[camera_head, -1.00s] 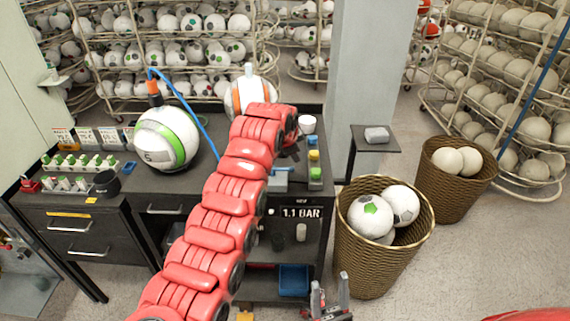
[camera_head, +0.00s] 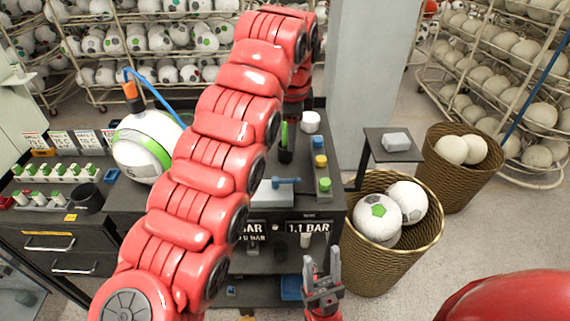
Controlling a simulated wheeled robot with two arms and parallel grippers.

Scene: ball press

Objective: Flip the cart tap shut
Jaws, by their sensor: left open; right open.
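The cart tap appears to be the small blue lever (camera_head: 286,181) on a grey block on the cart top, above the "1.1 BAR" label (camera_head: 308,227). My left arm reaches up across the view and bends down. My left gripper (camera_head: 286,158) hangs just above and behind the lever, open, with a visible gap to it; its far finger is hard to make out. My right gripper (camera_head: 322,262) is open and empty, low in front of the cart, fingers pointing up. My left arm hides part of the cart top.
A white and green ball (camera_head: 146,147) with a blue hose (camera_head: 150,90) sits left of my arm. Yellow and green buttons (camera_head: 322,172) and a white cup (camera_head: 310,121) stand right of the tap. A wicker basket (camera_head: 390,250) of balls stands right of the cart.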

